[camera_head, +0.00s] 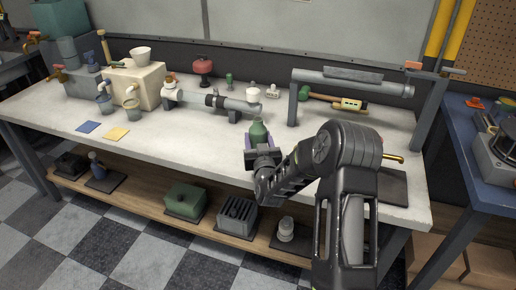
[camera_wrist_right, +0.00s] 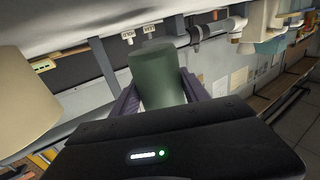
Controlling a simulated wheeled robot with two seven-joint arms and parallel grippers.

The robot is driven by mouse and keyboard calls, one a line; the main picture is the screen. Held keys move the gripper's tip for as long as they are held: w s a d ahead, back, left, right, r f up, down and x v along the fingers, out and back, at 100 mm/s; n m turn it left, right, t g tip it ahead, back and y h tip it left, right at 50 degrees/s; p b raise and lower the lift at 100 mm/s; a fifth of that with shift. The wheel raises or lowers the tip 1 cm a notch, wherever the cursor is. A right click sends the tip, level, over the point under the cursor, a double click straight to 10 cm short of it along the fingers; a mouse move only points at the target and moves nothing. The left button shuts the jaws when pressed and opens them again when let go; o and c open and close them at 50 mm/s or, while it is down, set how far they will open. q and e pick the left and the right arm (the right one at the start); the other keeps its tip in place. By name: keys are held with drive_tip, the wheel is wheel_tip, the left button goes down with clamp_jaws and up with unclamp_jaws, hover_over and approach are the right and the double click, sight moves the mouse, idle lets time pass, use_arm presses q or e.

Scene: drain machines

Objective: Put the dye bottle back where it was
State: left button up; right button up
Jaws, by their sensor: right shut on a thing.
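A dark green bottle (camera_head: 259,132) with a narrower neck is upright in my right gripper (camera_head: 258,146), over the front middle of the workbench. In the right wrist view the bottle (camera_wrist_right: 157,72) sits between the two purple fingers of the gripper (camera_wrist_right: 158,96), which is shut on it. The gripper hides the bottle's lower part, so I cannot tell whether it touches the benchtop. A dark square mat (camera_head: 393,187) lies bare in part at the bench's right front, partly behind my right arm. My left gripper is not in view.
The pipe assembly (camera_head: 213,102) and grey pipe frame (camera_head: 350,83) stand behind the bottle.

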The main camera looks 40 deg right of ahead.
drive_tip(key=shift+f, duration=0.1)
drive_tip(key=shift+f, duration=1.8)
drive_tip(key=shift+f+b, duration=0.2)
drive_tip(key=shift+b, duration=0.15)
drive_tip(key=o, duration=1.6)
drive_tip(key=shift+r, duration=0.15)
